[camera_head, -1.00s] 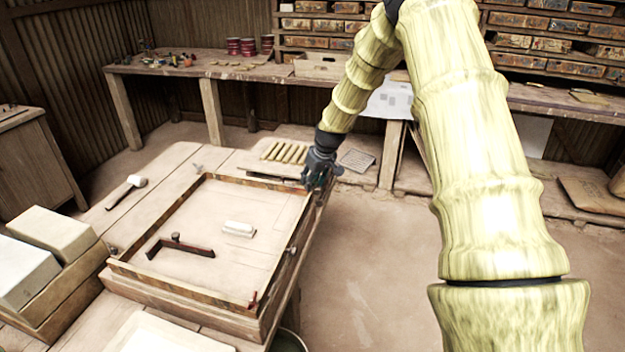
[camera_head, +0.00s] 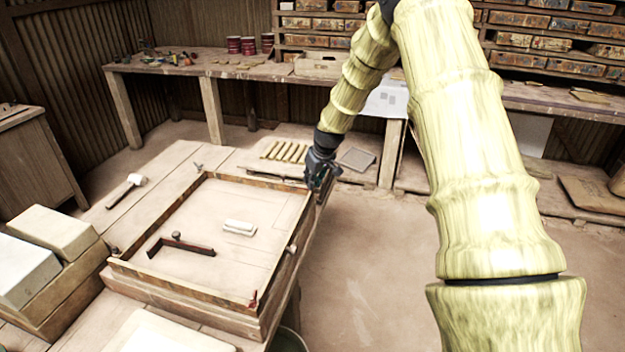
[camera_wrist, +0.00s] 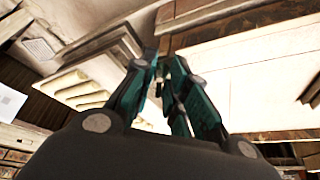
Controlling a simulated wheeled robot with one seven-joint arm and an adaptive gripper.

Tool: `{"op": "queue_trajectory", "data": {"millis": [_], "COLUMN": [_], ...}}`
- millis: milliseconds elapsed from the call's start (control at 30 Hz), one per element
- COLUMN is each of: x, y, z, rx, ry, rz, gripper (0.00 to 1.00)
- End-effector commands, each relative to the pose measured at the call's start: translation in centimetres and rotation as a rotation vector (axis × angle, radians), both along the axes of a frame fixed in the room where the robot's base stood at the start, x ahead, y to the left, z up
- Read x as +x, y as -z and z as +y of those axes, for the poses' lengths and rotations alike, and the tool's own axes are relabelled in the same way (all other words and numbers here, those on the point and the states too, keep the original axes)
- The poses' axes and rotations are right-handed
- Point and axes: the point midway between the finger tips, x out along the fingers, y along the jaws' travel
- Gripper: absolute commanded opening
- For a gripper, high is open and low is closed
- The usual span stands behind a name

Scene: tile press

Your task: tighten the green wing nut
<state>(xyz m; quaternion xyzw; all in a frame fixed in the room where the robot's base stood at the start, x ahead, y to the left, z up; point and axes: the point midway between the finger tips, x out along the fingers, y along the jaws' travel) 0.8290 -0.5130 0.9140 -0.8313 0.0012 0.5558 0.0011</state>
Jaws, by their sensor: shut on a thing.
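My gripper (camera_head: 321,184) is at the far right corner of the wooden press frame (camera_head: 190,294), pointing down. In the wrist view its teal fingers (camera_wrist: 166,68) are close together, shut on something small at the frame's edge. That thing is where the green wing nut would be; the fingers hide nearly all of it, so its colour and angle cannot be made out. A red wing nut (camera_head: 253,298) stands at the frame's near right corner, apart from my gripper.
A white block (camera_head: 239,227) and a dark angled bar with a knob (camera_head: 180,245) lie inside the frame. A mallet (camera_head: 127,190) and pale blocks (camera_head: 52,232) are at left. Yellowish bars (camera_head: 284,152) lie behind the frame. Floor on the right is open.

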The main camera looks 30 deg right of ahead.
Motion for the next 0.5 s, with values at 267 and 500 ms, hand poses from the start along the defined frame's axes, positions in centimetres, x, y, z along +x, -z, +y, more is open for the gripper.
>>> {"op": "queue_trajectory", "data": {"millis": [267,500], "x": [0.0,0.08], "y": [-0.13,-0.18], "z": [0.07,0.24], "rx": [-0.005,-0.007], "ry": [0.143,0.356], "rz": [0.001,0.0], "gripper": [0.0,0.0]}}
